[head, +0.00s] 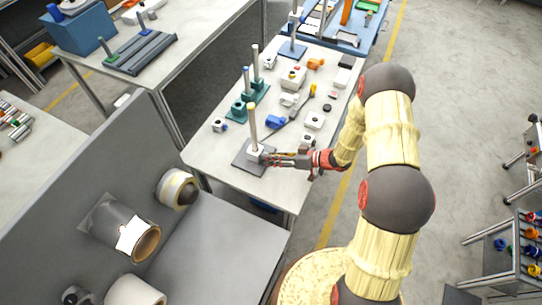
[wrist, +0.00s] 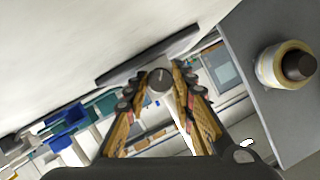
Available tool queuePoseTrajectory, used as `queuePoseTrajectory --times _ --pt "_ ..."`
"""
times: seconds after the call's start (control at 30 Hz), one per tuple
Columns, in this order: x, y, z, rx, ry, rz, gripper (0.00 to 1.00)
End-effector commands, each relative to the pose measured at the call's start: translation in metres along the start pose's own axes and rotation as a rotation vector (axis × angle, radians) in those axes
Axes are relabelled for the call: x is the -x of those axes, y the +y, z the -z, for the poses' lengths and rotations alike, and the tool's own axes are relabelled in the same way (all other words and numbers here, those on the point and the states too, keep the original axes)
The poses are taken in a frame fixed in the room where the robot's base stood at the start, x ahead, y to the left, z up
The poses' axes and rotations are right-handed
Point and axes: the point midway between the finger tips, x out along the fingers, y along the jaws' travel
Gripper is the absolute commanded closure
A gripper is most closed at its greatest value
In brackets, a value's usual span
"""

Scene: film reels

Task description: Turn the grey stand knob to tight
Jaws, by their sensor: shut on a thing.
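In the head view the fingers hide the knob. I cannot read any tight marking.
Teal stands (head: 240,109) with posts stand behind the grey stand. A blue part (head: 275,122), white boxes and a dark cable lie to the right. A grey panel with rolls (head: 178,189) is at the front left.

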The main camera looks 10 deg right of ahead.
Motion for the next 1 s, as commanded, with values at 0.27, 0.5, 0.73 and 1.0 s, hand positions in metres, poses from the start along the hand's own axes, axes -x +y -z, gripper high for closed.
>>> queuePoseTrajectory --times 0.27,0.5,0.73,1.0 --pt "0.0001 0.0007 0.0001 -0.002 0.0 0.0 1.0" --pt "0.0001 0.0006 0.0002 -0.001 0.001 0.0 0.65" --pt "0.0001 0.0004 0.0001 -0.001 0.0 0.0 0.56" --pt "0.0028 0.0008 0.0004 -0.001 0.001 -0.001 0.56"
